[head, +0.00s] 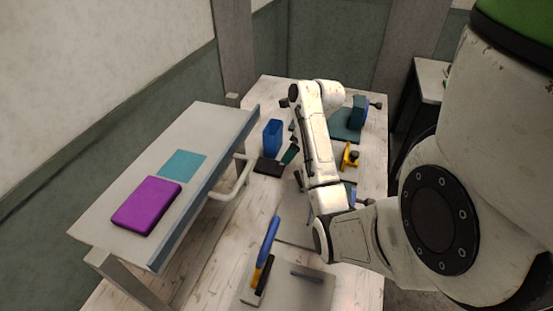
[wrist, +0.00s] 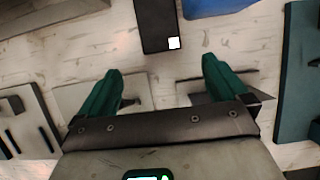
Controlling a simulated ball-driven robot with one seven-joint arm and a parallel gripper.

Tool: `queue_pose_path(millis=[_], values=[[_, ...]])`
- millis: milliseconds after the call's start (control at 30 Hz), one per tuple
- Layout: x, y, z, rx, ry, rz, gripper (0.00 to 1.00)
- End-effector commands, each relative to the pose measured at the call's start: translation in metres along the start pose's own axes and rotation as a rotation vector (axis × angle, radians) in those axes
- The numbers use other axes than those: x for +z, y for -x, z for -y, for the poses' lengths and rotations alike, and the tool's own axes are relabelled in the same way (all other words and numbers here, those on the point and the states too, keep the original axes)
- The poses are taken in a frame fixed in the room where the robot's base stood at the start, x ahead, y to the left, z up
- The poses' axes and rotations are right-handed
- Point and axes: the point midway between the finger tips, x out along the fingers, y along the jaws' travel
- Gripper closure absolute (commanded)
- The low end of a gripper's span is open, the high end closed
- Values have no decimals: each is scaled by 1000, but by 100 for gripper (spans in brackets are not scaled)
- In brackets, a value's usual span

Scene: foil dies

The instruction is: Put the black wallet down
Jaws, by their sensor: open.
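The black wallet (head: 268,166) lies flat on the pale wooden table beside the blue bin. In the wrist view the wallet (wrist: 155,28) shows at the top, dark with a small white square at one corner, and is cut off by the picture edge. My gripper (wrist: 162,68) has its two green fingers spread wide apart with nothing between them. The wallet lies beyond the fingertips, apart from them. In the head view one green finger (head: 290,153) shows just right of the wallet; my arm hides much of the rest.
An open blue bin (head: 272,137) stands behind the wallet. A raised grey shelf (head: 215,118) with a purple box (head: 148,205) and a teal sheet (head: 183,163) is at left. A yellow tool (head: 350,156) and a teal fixture (head: 358,112) are at right. A blue-handled tool (head: 270,240) stands in front.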

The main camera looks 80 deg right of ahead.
Motion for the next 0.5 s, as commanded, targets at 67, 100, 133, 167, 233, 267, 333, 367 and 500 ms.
queue_pose_path(millis=[67,100,133,167,233,267,333,367,500], values=[[-1,-12,-2,4,-2,-2,0],[-1,-18,-2,4,-1,-3,0],[-1,-23,-1,4,-2,-3,0],[-1,-27,-1,4,-2,-3,0],[-1,-37,-1,3,-2,-3,0],[-1,-40,0,2,-2,-2,0],[-1,-46,-1,2,-2,-2,0],[-1,-48,0,2,-2,-1,0],[-1,-57,0,3,-2,-2,0]])
